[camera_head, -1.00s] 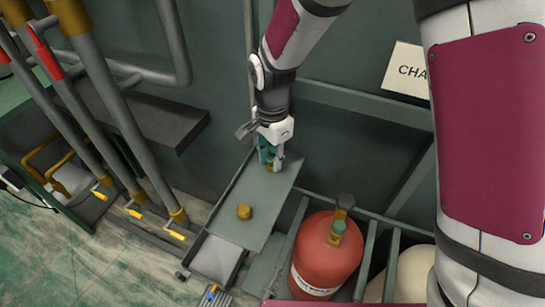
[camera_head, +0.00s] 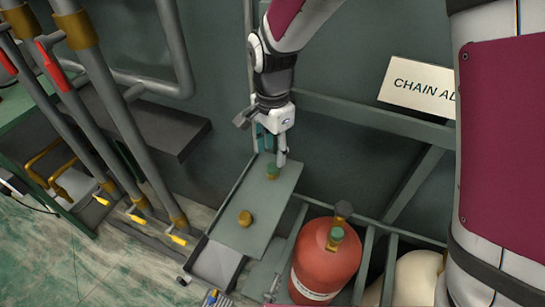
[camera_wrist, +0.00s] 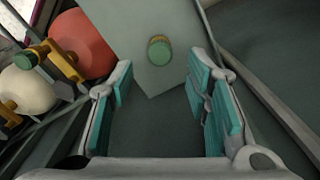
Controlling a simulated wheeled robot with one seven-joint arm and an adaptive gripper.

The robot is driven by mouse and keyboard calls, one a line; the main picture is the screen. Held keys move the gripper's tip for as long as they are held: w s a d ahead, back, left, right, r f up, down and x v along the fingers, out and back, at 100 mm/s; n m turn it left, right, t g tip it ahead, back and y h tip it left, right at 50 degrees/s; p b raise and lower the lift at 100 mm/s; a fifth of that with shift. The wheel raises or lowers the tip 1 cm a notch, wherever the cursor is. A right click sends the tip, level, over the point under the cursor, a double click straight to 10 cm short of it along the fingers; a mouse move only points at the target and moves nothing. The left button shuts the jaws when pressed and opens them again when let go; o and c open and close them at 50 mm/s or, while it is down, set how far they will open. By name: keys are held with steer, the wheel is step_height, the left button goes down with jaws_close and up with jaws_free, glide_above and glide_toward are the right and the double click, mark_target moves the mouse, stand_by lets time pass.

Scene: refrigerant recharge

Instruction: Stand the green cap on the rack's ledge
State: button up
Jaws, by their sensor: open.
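A red cylinder (camera_head: 322,262) with a green-topped valve stands in the rack to the right, beside a pale cylinder (camera_head: 415,280). Vertical pipes (camera_head: 125,120) with yellow handles stand at the left.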

mark_target(274, 166)
step_height(274, 166, up, 6)
steer(key=p, duration=0.1)
steer(key=s+d+r+n, duration=0.4)
steer(key=s+d+r, duration=0.8)
steer(key=d, duration=0.2)
steer(key=s+d+n, duration=0.3)
steer(key=s+d, duration=0.1)
steer(key=s, duration=0.5)
steer(key=s+d+n, duration=0.3)
steer(key=s, duration=0.6)
steer(key=shift+s+d+r, duration=0.15)
steer(key=shift+d, duration=0.2)
